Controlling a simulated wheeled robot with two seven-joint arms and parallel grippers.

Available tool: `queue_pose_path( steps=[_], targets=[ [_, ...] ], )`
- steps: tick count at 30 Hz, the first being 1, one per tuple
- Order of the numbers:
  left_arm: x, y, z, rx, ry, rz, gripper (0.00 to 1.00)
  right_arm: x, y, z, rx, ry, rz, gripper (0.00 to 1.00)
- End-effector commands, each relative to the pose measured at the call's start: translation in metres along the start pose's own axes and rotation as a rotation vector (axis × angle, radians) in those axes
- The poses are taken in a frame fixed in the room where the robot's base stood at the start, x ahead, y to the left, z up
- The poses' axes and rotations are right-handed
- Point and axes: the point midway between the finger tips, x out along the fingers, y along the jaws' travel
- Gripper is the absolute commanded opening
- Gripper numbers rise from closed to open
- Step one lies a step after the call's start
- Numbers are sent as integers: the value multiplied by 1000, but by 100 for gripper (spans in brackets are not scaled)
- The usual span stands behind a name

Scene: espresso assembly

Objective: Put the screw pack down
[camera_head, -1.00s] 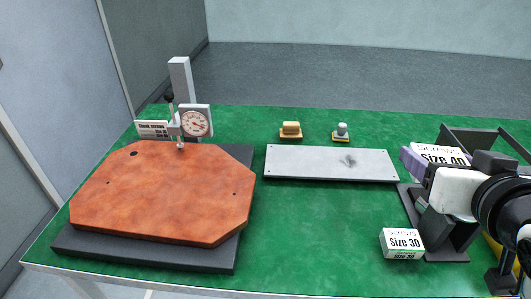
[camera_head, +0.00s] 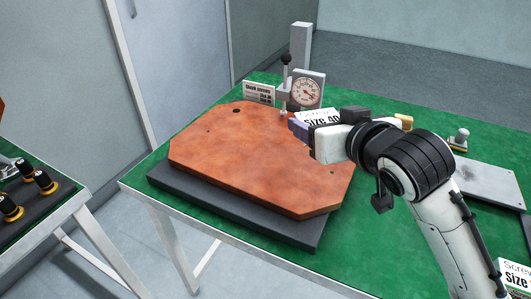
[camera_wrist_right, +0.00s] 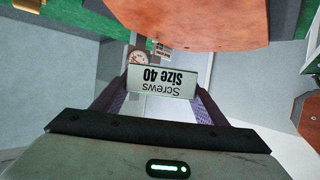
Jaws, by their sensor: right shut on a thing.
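A white screw pack marked "Screws Size 40" (camera_head: 318,117) is held in my right gripper (camera_head: 305,129), above the right back part of the orange-brown plate (camera_head: 262,160). In the right wrist view the pack (camera_wrist_right: 161,82) sits between the two purple fingertips, its label upside down. The fingers are shut on it. The plate lies on a dark base (camera_head: 232,208). A second pack, marked "Size 30" (camera_head: 514,277), stands at the lower right edge of the head view. My left gripper is not in view.
A dial gauge (camera_head: 306,92) on a grey post stands behind the plate, close to the held pack. A white sign (camera_head: 258,93) stands left of it. A grey metal plate (camera_head: 485,183) lies at right. Another table (camera_head: 45,210) with black-and-gold parts is at left.

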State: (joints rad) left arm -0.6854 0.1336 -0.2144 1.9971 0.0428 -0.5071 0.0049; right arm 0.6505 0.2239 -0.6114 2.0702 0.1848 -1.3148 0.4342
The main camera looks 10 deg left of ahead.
Motion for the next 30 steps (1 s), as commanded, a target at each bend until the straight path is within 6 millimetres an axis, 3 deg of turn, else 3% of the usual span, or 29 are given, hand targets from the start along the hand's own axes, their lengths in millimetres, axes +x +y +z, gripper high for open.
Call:
queue_pose_path(
  steps=[3, 9, 17, 24, 30],
  targets=[
    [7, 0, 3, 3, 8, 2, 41, 23, -18, 12, -18, -4, -45, 37],
    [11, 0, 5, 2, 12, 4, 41, 41, -26, 41, -23, -11, -67, 37],
    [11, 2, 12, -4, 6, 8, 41, 51, -26, 68, -23, -9, -65, 37],
    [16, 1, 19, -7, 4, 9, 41, 65, -26, 103, -23, -10, -65, 37],
    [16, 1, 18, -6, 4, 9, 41, 67, -26, 107, -24, -6, -65, 37]
  ],
)
